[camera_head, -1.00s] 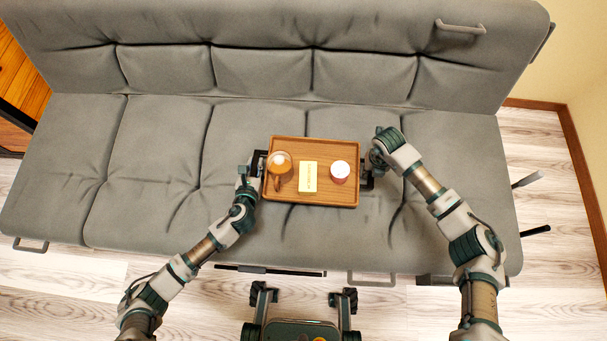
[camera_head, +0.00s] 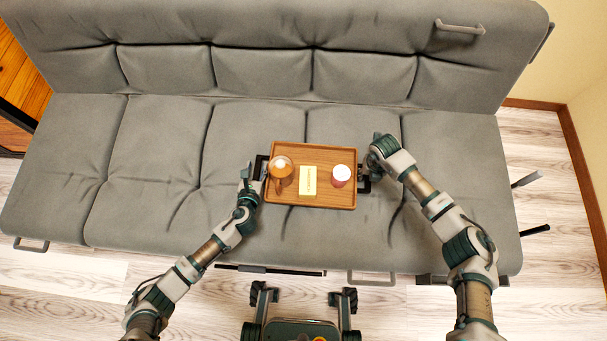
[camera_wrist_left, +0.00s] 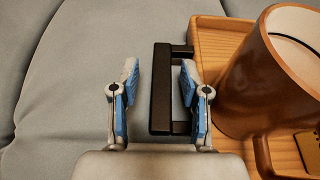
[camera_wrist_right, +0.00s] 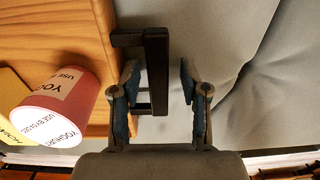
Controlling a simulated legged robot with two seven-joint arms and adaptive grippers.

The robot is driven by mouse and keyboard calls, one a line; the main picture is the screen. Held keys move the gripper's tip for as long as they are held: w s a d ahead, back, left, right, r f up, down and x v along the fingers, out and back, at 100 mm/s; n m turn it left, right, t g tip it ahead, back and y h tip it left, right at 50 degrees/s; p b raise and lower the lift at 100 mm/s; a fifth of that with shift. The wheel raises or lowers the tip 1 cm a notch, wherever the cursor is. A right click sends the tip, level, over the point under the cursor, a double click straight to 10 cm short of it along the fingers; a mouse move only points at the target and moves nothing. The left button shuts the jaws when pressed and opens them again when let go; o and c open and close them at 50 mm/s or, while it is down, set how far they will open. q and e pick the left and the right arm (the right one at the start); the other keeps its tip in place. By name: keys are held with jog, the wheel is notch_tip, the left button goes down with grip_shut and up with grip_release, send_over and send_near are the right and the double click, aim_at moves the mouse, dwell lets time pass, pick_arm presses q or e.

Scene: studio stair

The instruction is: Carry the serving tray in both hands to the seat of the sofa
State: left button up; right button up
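The brown wooden serving tray (camera_head: 325,202) is level over the middle of the grey sofa seat (camera_head: 150,150); it appears to rest there, though contact is hidden. It carries a brown mug (camera_head: 281,172), a yellow box (camera_head: 308,181) and a pink-and-white yoghurt pot (camera_head: 341,176), all standing or lying in place. My left gripper (camera_wrist_left: 160,95) is open, its fingers on both sides of the tray's black left handle (camera_wrist_left: 160,85) with a gap visible. My right gripper (camera_wrist_right: 160,95) is open around the black right handle (camera_wrist_right: 157,70), also with a gap.
The sofa backrest (camera_head: 260,75) rises behind the tray. Seat cushions left and right of the tray are bare. A grey handle (camera_head: 460,27) is on the backrest, and levers (camera_head: 535,231) stick out at the right end. Pale wooden floor lies in front.

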pick_arm(q)
jog(key=shift+d+f, duration=0.1)
pick_arm(e)
jog(key=shift+a, duration=0.1)
pick_arm(q)
jog(key=shift+s, duration=0.1)
jog(key=shift+s, duration=0.35)
jog(key=v, duration=0.6)
jog(key=shift+s+r, duration=0.4)
pick_arm(e)
jog(key=shift+r, duration=0.15)
notch_tip(320, 180, up, 12)
jog(key=shift+f, duration=0.25)
pick_arm(q)
jog(key=shift+s, duration=0.15)
pick_arm(e)
jog(key=shift+s+f, duration=0.1)
jog(key=shift+s, duration=0.05)
